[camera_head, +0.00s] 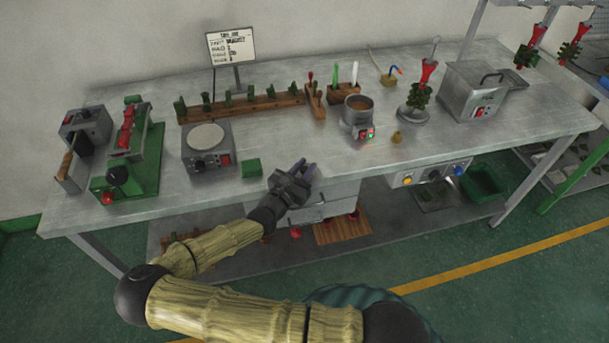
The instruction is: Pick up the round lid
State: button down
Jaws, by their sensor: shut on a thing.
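My gripper (308,169) is over the front part of the workbench, near its front edge. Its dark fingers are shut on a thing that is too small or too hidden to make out. I cannot clearly see a round lid in this view. An open round metal pot (357,111) stands on a small heater to the right and behind my gripper, with no lid on it. A flat, pale round disc (206,137) lies on a hot plate to the left. A small brass-coloured piece (397,137) stands right of the pot.
A green block (251,168) sits left of my gripper. A green clamp machine (130,160) stands at the left. Wooden racks (240,108) line the back. A steel tank (481,90) and a tree-like stand (418,95) are on the right. The front right of the bench is clear.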

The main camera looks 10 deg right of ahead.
aim_at(304, 168)
notch_tip(304, 168, up, 10)
jog(key=shift+p, duration=0.3)
dwell(0.4)
dwell(0.4)
